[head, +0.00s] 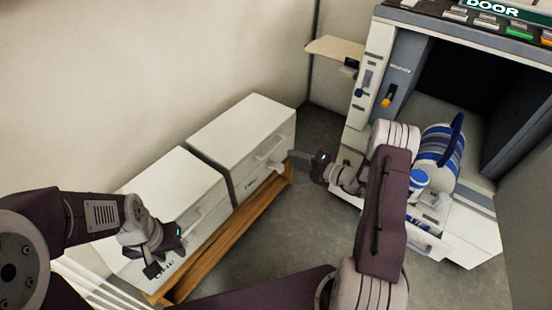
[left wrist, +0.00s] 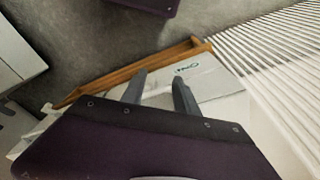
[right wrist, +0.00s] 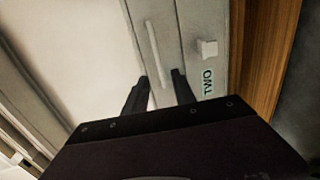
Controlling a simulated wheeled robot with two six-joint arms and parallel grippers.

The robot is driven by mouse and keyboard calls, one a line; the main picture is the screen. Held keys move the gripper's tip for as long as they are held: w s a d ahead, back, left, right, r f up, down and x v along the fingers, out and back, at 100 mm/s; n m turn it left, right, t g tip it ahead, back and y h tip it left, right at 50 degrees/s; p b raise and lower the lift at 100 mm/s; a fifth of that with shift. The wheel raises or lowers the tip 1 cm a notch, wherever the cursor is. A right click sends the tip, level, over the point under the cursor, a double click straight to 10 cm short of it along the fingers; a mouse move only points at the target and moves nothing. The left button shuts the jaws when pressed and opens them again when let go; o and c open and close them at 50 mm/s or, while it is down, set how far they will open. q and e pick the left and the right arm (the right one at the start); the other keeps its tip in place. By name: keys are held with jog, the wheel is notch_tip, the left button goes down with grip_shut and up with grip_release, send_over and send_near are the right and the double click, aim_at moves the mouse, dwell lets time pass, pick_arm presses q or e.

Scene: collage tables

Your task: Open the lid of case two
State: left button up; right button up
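Case two (head: 245,130) is a white box with its lid down, on a low wooden bench. Its front shows a long bar handle (right wrist: 158,55), a small white latch or knob (right wrist: 207,48) and a green TWO label (right wrist: 207,82). My right gripper (head: 297,157) is at the front right of case two. In the right wrist view its two dark fingers (right wrist: 162,75) are apart and empty, before the case front near the handle's lower end; contact is unclear. My left gripper (head: 160,262) is low by the nearer white case. In the left wrist view its fingers (left wrist: 160,75) are apart and empty.
The nearer white case (head: 165,195) stands beside case two on the wooden bench (head: 250,210). A white slatted rack (left wrist: 270,60) is close by. A large machine (head: 400,70) with a DOOR panel and a blue striped cylinder (head: 437,148) stands right. Grey floor lies between.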

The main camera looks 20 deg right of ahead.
jog(key=b+x, duration=0.4)
jog(key=x, duration=0.4)
jog(key=shift+w+a+f+b, duration=0.1)
jog(key=shift+w+a+b, duration=0.15)
jog(key=shift+b, duration=0.1)
jog(key=shift+w+a, duration=0.1)
jog(key=shift+w, duration=0.05)
grip_shut()
dwell(0.7)
